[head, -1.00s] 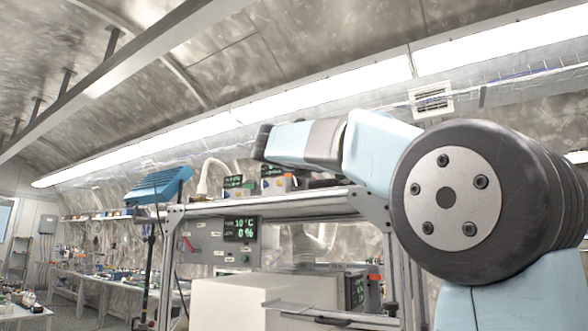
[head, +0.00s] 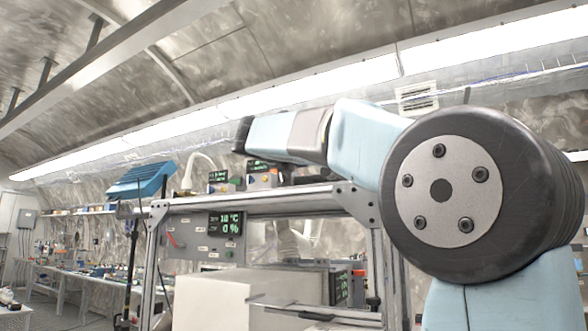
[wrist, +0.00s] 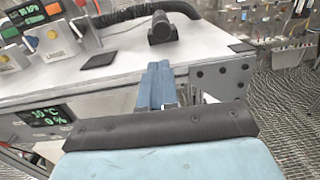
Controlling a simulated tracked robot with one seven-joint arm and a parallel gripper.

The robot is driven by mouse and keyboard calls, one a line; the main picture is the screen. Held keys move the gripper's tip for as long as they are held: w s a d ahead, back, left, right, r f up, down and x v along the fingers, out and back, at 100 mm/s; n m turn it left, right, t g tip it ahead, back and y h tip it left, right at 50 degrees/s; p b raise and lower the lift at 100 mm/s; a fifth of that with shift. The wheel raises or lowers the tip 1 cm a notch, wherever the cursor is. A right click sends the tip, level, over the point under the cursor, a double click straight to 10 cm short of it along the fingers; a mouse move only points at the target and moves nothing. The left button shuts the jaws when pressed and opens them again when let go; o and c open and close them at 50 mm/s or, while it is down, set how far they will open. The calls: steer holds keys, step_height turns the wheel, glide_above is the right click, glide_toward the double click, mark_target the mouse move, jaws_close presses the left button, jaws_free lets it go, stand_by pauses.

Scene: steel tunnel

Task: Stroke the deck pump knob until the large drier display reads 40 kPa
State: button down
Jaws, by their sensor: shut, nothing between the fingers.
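In the wrist view, a squat black cylinder (wrist: 162,28) stands on the pale deck (wrist: 118,68) with a ribbed black hose beside it; it may be the deck pump knob. To its left is a box labelled LARGE (wrist: 55,45) with an orange knob on top. A green-lit display (wrist: 24,14) sits behind it, its reading too small to make out. The paired displays (head: 258,167) also show in the head view, illegible. My gripper (wrist: 158,66) is shut and empty, its blue fingers over the deck's near edge, apart from the black cylinder in the picture.
A second display (head: 226,223) on the panel below the deck reads about 10 °C and 0 %. A flat black pad (wrist: 99,59) lies on the deck. A blue lamp-like unit (head: 142,180) stands left of the frame. Open mesh floor (wrist: 285,105) is at right.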

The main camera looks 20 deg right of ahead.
mark_target(324, 172)
steer(key=shift+s+a+f, duration=0.1)
steer(key=shift+s+a, duration=0.35)
steer(key=shift+d, duration=0.1)
steer(key=x, duration=1.4)
steer(key=shift+w, duration=0.15)
